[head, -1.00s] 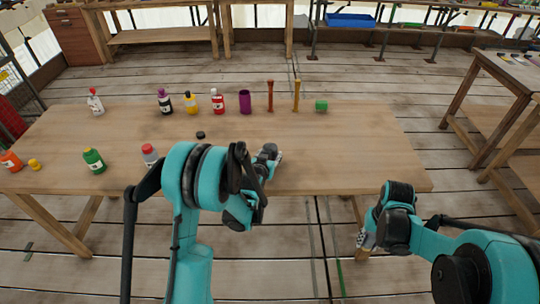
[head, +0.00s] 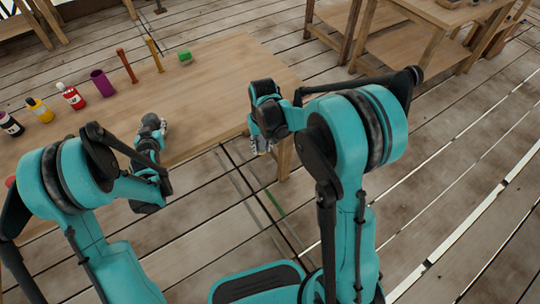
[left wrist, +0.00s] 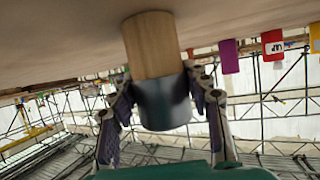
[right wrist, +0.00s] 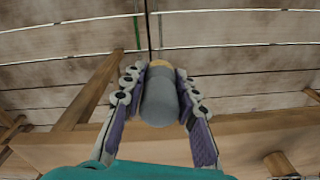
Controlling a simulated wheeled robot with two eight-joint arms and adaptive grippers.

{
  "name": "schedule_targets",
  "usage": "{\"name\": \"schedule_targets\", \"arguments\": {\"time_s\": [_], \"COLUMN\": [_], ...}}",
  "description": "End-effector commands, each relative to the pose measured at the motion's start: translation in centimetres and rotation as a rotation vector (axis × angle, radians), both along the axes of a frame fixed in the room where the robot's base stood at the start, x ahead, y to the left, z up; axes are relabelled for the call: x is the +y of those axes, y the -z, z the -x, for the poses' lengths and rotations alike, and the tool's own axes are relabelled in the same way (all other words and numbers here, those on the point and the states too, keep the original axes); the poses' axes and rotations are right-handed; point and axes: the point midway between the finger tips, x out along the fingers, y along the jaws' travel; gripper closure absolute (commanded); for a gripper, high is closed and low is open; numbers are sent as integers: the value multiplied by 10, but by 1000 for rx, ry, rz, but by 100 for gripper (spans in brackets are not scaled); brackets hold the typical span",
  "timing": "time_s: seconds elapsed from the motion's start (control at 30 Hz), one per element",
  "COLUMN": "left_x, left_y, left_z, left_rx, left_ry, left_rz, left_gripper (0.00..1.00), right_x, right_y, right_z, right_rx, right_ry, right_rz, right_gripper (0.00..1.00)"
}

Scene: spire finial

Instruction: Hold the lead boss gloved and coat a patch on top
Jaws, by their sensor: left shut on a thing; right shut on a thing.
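My left gripper (head: 155,122) is over the front part of the table. In the left wrist view it is shut on a cylinder with a pale wood part (left wrist: 150,45) and a dark grey part (left wrist: 163,103). My right gripper (head: 262,147) is in front of the table's right front corner. In the right wrist view it is shut on a grey cylinder (right wrist: 159,100) with a tan far end. I cannot tell from its look which one is the lead boss. The fingers hide the sides of both held things. No coated patch can be made out.
The table's right end is clear. Another bench (head: 430,40) stands at the back right.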

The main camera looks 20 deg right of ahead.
Motion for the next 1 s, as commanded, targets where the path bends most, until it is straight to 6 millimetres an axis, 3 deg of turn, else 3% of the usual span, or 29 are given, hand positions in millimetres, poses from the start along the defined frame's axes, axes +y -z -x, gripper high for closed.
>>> {"name": "schedule_targets", "arguments": {"time_s": [0.03, 0.2, 0.37, 0.5, 0.7, 0.8, 1.0], "left_x": [0, 0, 0, 0, 0, 0, 0], "left_y": [0, 0, 0, 0, 0, 0, 0], "left_z": [0, 0, 0, 0, 0, 0, 0], "left_rx": [0, 0, 0, 0, 0, 0, 0], "left_ry": [0, 0, 0, 0, 0, 0, 0], "left_rz": [0, 0, 0, 0, 0, 0, 0], "left_gripper": [85, 85, 85, 85, 85, 85, 85], "right_x": [15, 72, 134, 195, 278, 308, 338], "right_y": [-7, -33, -61, -89, -126, -139, -153], "right_z": [-21, -86, -135, -165, -183, -184, -180], "right_rx": [-8, -32, -49, -59, -62, -61, -58], "right_ry": [-6, -9, -10, -11, -6, -4, 0], "right_rz": [-13, -62, -114, -164, -234, -261, -289], "right_gripper": [100, 100, 100, 100, 100, 100, 100]}}
